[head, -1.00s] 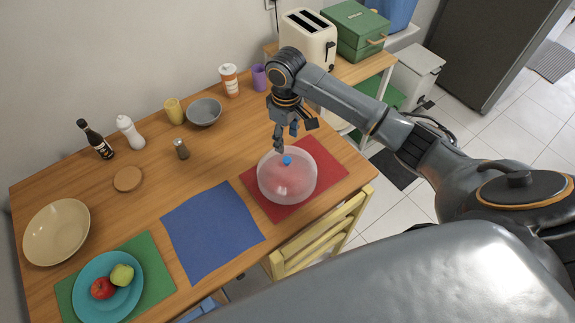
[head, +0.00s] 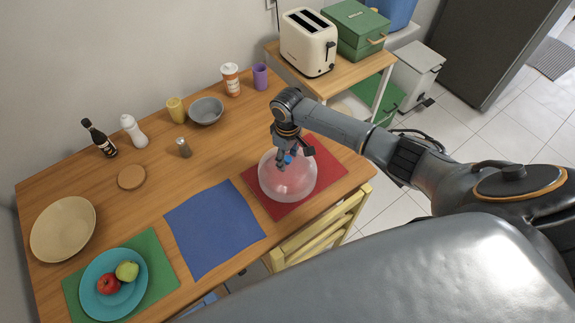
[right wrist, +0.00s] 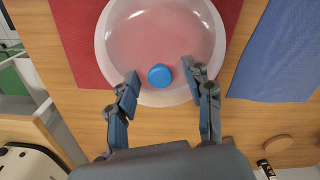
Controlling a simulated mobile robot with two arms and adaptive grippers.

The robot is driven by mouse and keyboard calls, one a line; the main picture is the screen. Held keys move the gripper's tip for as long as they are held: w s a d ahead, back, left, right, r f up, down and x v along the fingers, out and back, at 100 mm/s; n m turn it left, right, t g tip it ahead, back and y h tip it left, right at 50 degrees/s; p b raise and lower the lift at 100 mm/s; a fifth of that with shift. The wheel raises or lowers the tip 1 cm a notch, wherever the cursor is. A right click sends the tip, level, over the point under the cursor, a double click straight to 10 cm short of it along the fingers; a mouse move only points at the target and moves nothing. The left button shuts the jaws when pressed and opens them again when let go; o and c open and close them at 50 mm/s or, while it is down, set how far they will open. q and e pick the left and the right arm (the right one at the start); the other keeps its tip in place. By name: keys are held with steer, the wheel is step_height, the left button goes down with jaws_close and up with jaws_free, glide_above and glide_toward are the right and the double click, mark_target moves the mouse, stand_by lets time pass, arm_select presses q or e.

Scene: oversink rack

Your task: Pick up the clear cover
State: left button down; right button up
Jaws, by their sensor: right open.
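The clear cover (head: 285,186) is a see-through dome with a blue knob on top. It sits on the red placemat (head: 328,183) at the right part of the table. In the right wrist view the cover (right wrist: 160,30) fills the top middle, and its blue knob (right wrist: 160,76) shows between my fingers. My right gripper (head: 284,162) is at the top of the cover, by the knob. In the right wrist view the two fingers of my right gripper (right wrist: 159,80) are apart, one on each side of the knob, with gaps. My left gripper is not in view.
A blue placemat (head: 214,228) lies left of the red one. A teal plate (head: 98,299) with fruit is on a green mat at the lower left. A yellow chair (head: 318,232) stands at the front edge. A grey bowl (head: 206,111) and several bottles and cups are at the back.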

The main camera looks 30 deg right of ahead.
jaws_close()
steer(key=shift+r, duration=0.1)
